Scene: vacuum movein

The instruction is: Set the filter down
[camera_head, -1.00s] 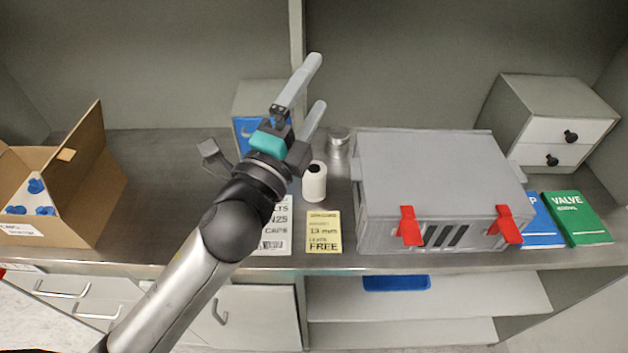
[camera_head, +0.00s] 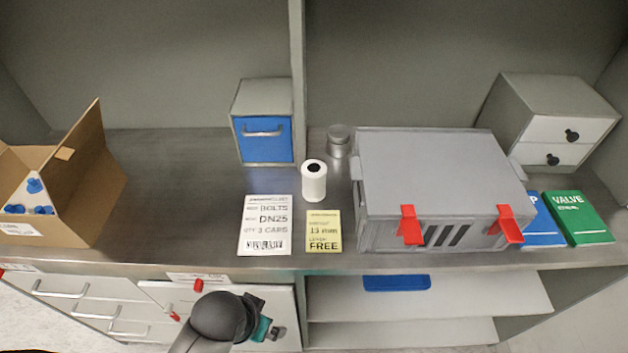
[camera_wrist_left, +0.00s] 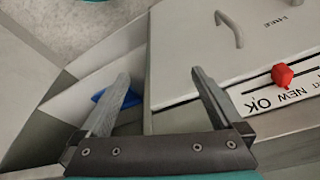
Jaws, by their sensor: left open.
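A white cylinder (camera_head: 314,182) with a dark round hole in its top stands upright on the metal counter; it looks like the filter, though no label on it can be read. It stands free, with nothing touching it. My left gripper (camera_wrist_left: 160,80) is open and empty in the left wrist view, its two fingers well apart. In the head view my left wrist is low, below the counter's front edge and in front of the cabinet, well away from the cylinder. The fingers are mostly hidden there. My right gripper is not in view.
A grey box with red latches (camera_head: 440,180) stands right of the cylinder, a metal can (camera_head: 338,140) behind it. Two cards (camera_head: 265,225) lie in front. A cardboard box (camera_head: 85,190) stands left. A cabinet front with a red knob (camera_wrist_left: 282,75) is close to my left gripper.

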